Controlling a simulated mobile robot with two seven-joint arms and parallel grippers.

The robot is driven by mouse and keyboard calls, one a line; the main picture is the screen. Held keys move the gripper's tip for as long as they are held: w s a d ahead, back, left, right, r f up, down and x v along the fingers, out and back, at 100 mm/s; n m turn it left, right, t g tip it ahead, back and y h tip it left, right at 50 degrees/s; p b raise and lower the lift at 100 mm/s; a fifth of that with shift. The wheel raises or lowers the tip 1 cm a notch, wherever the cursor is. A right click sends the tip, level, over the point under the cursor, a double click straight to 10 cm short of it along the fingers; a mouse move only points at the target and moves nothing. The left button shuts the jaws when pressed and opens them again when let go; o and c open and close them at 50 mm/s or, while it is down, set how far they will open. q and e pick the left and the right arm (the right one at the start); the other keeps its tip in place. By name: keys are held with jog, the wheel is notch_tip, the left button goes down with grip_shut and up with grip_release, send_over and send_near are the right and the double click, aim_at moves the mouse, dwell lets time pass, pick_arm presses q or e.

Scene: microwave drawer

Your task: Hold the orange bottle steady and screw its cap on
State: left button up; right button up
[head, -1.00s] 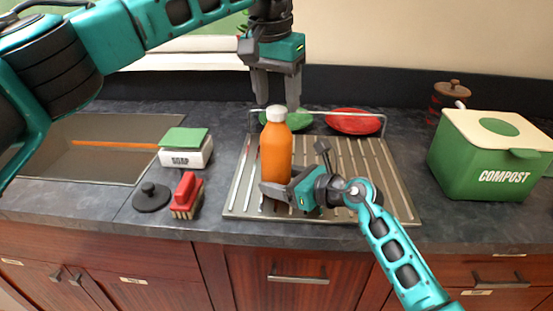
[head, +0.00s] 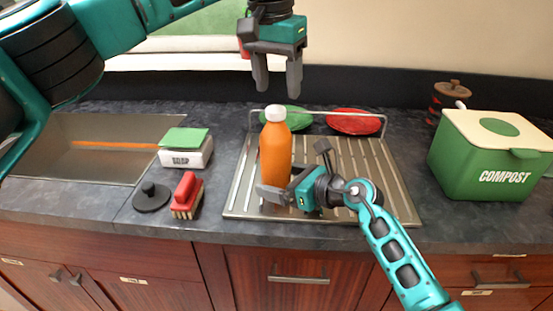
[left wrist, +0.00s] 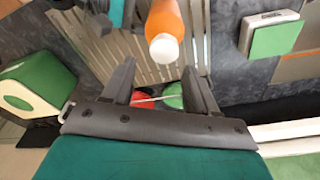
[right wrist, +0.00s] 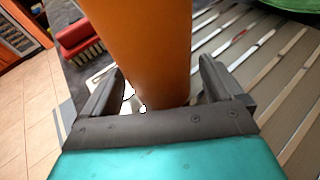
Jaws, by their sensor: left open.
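The orange bottle (head: 275,155) stands upright on the ribbed metal drainboard, with its white cap (head: 274,113) on top. The cap also shows in the left wrist view (left wrist: 164,48). My left gripper (head: 277,88) is open and empty, pointing down above the cap and apart from it. My right gripper (head: 275,196) is low at the bottle, with one finger in front of its lower part. In the right wrist view its fingers (right wrist: 162,72) flank the bottle. A narrow gap shows by the right finger; I cannot tell whether they grip it.
A soap box (head: 187,158), red brush (head: 186,195) and black stopper (head: 151,197) are left. A green compost bin (head: 480,165) stands right.

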jog(key=shift+o, duration=0.2)
jog(key=shift+s+d, duration=0.1)
jog(key=shift+d, duration=0.05)
jog(key=v, duration=1.1)
jog(key=shift+s+d+r, duration=0.2)
jog(key=shift+s+r, duration=0.05)
